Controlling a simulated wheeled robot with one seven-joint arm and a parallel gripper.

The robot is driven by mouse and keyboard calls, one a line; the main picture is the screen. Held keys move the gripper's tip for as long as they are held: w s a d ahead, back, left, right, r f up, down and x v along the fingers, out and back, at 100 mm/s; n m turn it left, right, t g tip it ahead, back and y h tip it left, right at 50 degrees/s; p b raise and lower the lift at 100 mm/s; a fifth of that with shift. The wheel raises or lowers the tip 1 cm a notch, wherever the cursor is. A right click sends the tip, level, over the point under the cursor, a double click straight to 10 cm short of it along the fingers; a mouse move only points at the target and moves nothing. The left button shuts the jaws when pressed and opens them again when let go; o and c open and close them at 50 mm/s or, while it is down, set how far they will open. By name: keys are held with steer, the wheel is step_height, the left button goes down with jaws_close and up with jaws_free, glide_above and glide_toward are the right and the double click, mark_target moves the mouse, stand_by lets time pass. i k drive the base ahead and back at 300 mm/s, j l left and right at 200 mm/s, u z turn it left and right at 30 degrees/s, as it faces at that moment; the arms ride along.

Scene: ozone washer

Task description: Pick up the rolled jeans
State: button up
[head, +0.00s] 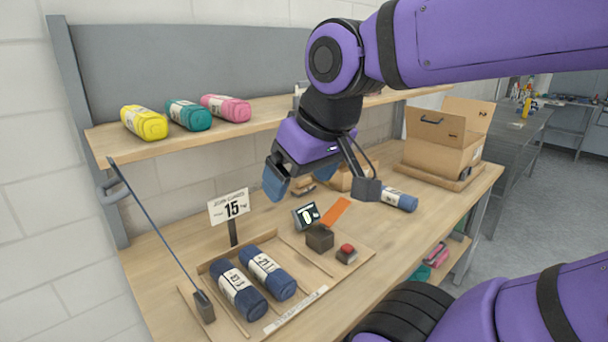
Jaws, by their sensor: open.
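A dark blue rolled bundle with a pale label (402,200), which looks like rolled jeans, lies on the workbench (440,197) at the right of my gripper. My gripper (322,186) is open and empty above the bench, with its fingers spread wide. Its right finger overlaps the left end of this roll in the picture; I cannot tell whether they touch. Two more labelled blue rolls, one at the left (238,290) and one at the right (268,272), lie side by side in a wooden tray (240,331) at the front.
A sign reading 15 (230,207) stands behind the tray. A small display device (306,216), a dark block (320,238) and a red button (347,253) are on the bench. An open cardboard box (437,152) stands at the back right. Yellow (144,122), teal (188,114) and pink (226,107) rolls lie on the shelf.

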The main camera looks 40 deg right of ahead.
mark_target(393, 196)
steer(key=z, duration=0.4)
steer(key=k+l+z, duration=0.1)
steer(key=z, duration=0.25)
steer(key=l+z, duration=0.1)
steer(key=z, duration=0.3)
steer(key=l+z, duration=0.1)
steer(key=z, duration=0.25)
steer(key=u, duration=0.4)
steer(key=i+l+u, duration=0.15)
steer(key=l+u, duration=0.75)
steer(key=i+l, duration=0.1)
steer(key=l, duration=0.6)
steer(key=l+u, duration=0.15)
steer(key=l, duration=0.6)
steer(key=i, duration=0.05)
